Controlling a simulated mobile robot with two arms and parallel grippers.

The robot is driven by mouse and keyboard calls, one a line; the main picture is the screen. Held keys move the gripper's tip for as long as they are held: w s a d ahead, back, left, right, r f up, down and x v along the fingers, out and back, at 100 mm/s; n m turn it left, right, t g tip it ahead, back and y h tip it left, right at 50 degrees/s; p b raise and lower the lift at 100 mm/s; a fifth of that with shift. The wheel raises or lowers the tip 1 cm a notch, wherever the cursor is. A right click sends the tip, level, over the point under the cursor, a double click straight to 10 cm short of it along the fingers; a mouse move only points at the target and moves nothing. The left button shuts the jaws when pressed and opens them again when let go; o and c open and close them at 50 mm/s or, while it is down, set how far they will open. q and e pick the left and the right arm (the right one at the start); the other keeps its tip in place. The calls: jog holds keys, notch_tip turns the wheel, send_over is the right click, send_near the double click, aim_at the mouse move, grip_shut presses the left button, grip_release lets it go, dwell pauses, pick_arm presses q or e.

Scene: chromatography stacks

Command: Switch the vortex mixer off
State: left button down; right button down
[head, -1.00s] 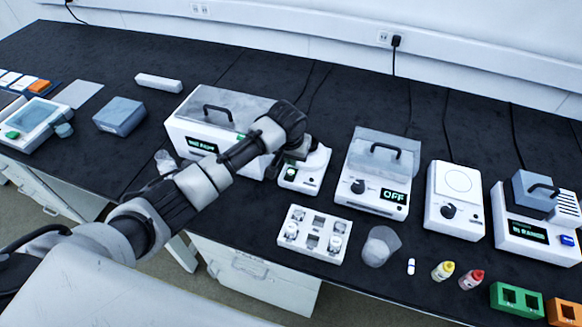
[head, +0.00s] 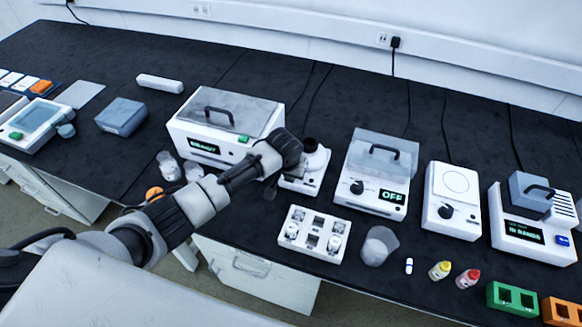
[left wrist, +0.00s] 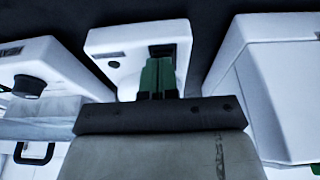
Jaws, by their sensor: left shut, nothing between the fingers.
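The vortex mixer (head: 315,163) is the small white unit with a black cup on top, in the middle of the bench in the head view. My left gripper (head: 270,191) is at its front left corner and hides part of its front. In the left wrist view, the shut, empty green fingers (left wrist: 158,78) point at a white housing (left wrist: 112,48), which appears to be the mixer. A dark recess shows just beyond the fingertips; I cannot tell whether they touch it. The switch position is not readable. My right gripper is out of view.
A lidded white instrument (head: 195,138) stands left of the mixer, and a unit reading OFF (head: 370,192) stands right. A white vial rack (head: 313,250) lies in front. Glass jars (head: 168,165) stand left of my arm. The bench behind the mixer is clear apart from cables.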

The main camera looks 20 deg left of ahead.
pick_arm(q)
jog(key=shift+f, duration=0.1)
jog(key=shift+w+r, duration=0.25)
jog(key=shift+w, duration=0.55)
jog(key=shift+r, duration=0.1)
jog(key=shift+r+p, duration=0.3)
jog(key=p+v, duration=0.3)
jog(key=p, duration=0.1)
jog(key=shift+w+r, duration=0.2)
jog(key=shift+r, duration=0.2)
jog(key=s+r, duration=0.5)
jog(key=r, duration=0.2)
jog(key=shift+s+r+b, duration=0.35)
jog(key=shift+s+b, duration=0.05)
